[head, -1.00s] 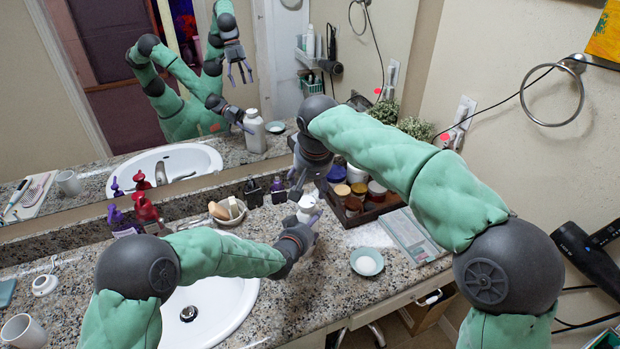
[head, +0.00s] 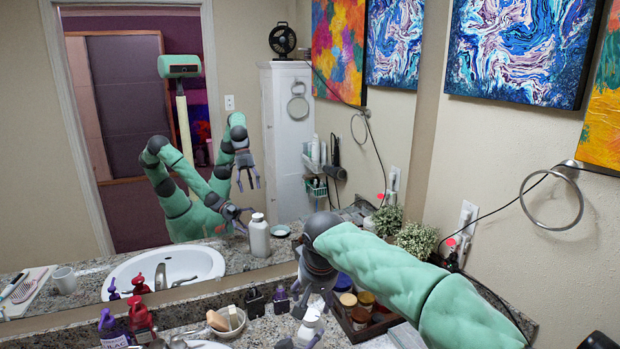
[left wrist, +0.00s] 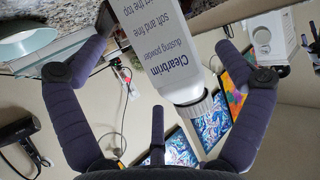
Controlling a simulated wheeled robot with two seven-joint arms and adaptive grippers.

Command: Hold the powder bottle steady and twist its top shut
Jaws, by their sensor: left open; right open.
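The white powder bottle (head: 309,326) stands on the counter at the bottom of the head view, partly hidden. In the left wrist view the bottle (left wrist: 165,40) appears inverted, with its label and a ribbed grey-white cap (left wrist: 200,112). I cannot tell how tightly the cap sits. My left gripper (left wrist: 165,45) is open, with its fingers on either side of the bottle; visible gaps remain beside it. Only a bit of that gripper shows at the head view's lower edge. My right gripper (head: 318,297) is open, pointing down just above the bottle top.
Several jars (head: 352,305) stand in a dark tray right of the bottle. A soap bowl (head: 230,323) and purple and red pump bottles (head: 138,315) are to the left. The mirror (head: 130,235) behind reflects my arms and the bottle. A mint dish (left wrist: 28,45) shows in the left wrist view.

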